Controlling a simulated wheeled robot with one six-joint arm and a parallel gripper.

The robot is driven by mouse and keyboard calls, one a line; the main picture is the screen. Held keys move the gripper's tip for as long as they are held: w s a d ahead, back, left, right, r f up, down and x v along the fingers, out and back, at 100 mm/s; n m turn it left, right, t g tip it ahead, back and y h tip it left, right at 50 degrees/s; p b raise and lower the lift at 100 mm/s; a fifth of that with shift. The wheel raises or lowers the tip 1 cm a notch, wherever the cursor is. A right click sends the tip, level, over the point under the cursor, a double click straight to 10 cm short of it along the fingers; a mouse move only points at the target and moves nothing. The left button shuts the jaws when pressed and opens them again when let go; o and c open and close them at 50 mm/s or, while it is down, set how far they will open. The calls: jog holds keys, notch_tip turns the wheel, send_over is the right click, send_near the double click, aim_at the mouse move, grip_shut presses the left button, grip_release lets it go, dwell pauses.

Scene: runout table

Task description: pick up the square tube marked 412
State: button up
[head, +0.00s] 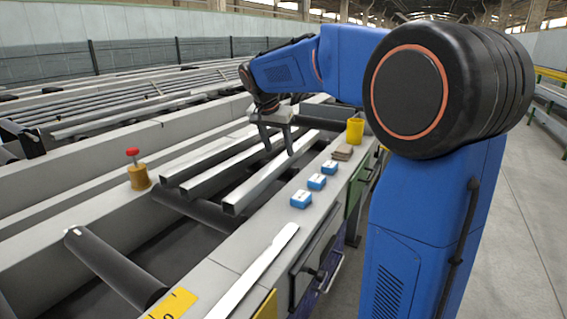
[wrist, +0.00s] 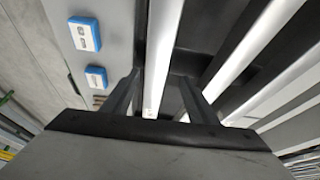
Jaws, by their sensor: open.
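Three pale square tubes lie side by side across dark rollers in the head view: a left one (head: 205,158), a middle one (head: 226,166) and a right one (head: 262,184). I cannot read 412 on any of them. My gripper (head: 278,143) is open at the right tube, over its length beyond the near end. In the wrist view the fingers of my gripper (wrist: 160,98) stand apart on either side of the tube (wrist: 164,45) nearest the blue blocks, with gaps showing. The other two tubes (wrist: 248,48) lie to the right. How low the fingertips reach is unclear.
Blue blocks (head: 316,181), a brown stack (head: 343,152) and a yellow cup (head: 354,130) stand on the ledge right of the tubes. A red-knobbed yellow post (head: 138,172) stands at left. A bare roller (head: 112,265) lies in front. A pale strip (head: 258,268) lies on the ledge.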

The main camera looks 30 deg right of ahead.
aim_at(284, 156)
jog(key=x, duration=0.4)
jog(key=shift+s+d+r, duration=0.1)
jog(key=shift+s+d, duration=0.1)
jog(key=shift+d, duration=0.2)
jog(key=shift+w+d+f, duration=0.15)
jog(key=shift+d+f, duration=0.05)
jog(key=shift+f, duration=0.4)
jog(key=shift+c, duration=0.3)
grip_shut()
